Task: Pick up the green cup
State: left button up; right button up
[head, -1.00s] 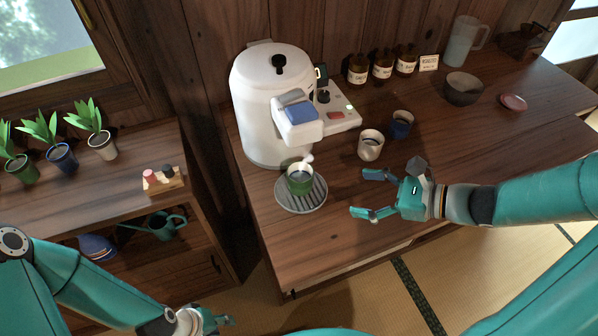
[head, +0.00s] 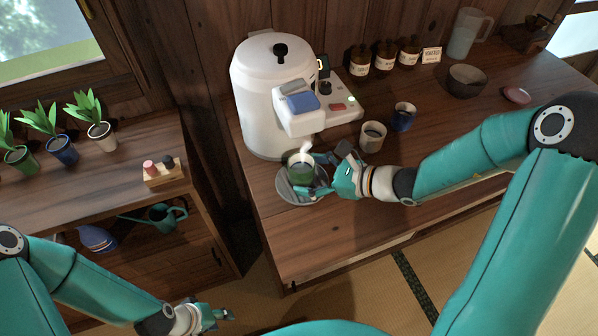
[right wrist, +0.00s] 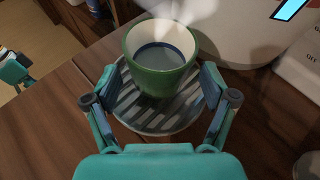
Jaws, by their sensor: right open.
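The green cup (head: 299,168) stands upright on the round slatted drip tray (head: 285,191) under the white coffee machine's spout. In the right wrist view the cup (right wrist: 160,62) has a white inside with a dark ring, and steam rises from it. My right gripper (head: 318,178) is open at the cup, with one finger on each side of it in the right wrist view (right wrist: 158,88). I cannot tell whether the fingers touch it. My left gripper (head: 218,316) is low at the bottom, away from the table; its fingers are too small to read.
The white coffee machine (head: 262,100) rises right behind the cup, its spout overhead. A cream cup (head: 372,137) and a blue cup (head: 403,117) stand to the right. The table front is clear. A shelf with potted plants (head: 97,125) is at left.

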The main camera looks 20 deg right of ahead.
jog(key=shift+x, duration=1.15)
jog(key=c, duration=1.5)
jog(key=shift+r, duration=0.2)
